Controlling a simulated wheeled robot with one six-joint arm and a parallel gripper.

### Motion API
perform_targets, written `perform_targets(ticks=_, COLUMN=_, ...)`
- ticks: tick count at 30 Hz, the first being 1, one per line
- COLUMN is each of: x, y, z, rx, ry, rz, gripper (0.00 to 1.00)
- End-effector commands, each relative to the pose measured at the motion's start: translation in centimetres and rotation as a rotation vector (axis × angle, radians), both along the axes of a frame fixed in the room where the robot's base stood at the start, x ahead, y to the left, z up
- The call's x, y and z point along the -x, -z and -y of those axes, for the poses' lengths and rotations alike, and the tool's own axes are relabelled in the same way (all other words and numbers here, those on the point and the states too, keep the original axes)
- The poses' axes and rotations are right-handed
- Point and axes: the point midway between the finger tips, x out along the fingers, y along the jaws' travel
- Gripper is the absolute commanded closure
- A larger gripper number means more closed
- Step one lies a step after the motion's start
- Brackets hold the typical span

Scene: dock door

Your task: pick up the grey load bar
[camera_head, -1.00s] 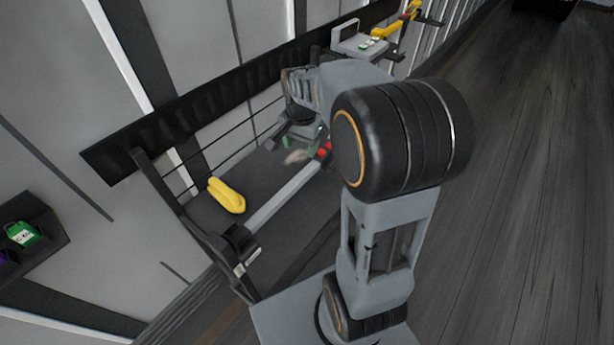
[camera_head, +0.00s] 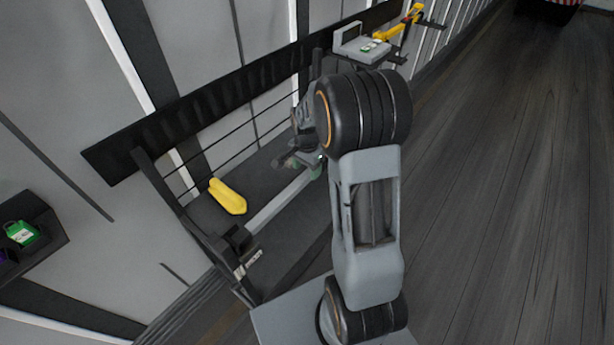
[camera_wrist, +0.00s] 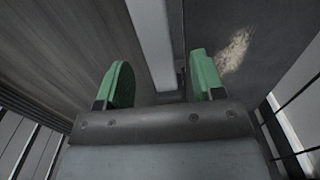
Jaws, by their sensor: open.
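The grey load bar (camera_head: 279,202) lies along the front of a dark shelf in the head view, its near end at a black bracket. My arm hides its far end. In the wrist view the bar (camera_wrist: 152,40) runs away between my two green fingertips, nearer the right one. My gripper (camera_wrist: 160,85) is open, with nothing visibly held between the fingers. In the head view my gripper (camera_head: 303,163) is partly hidden by my arm, close to the bar's far part. I cannot tell whether the fingers touch it.
A yellow object (camera_head: 228,197) lies on the dark shelf (camera_head: 262,178) behind the bar. A green box (camera_head: 21,233) sits in a dark bin at left.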

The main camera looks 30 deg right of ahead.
Motion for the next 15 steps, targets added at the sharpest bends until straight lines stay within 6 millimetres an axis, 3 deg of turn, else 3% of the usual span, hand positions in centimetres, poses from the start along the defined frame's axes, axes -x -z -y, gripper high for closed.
perform_targets(ticks=7, x=0.1, y=3.4, z=0.0, rx=-0.001, ry=-0.001, rz=-0.004, gripper=0.38)
perform_targets(ticks=15, x=0.1, y=4.5, z=0.0, rx=0.000, ry=-0.001, rz=-0.001, gripper=0.38)
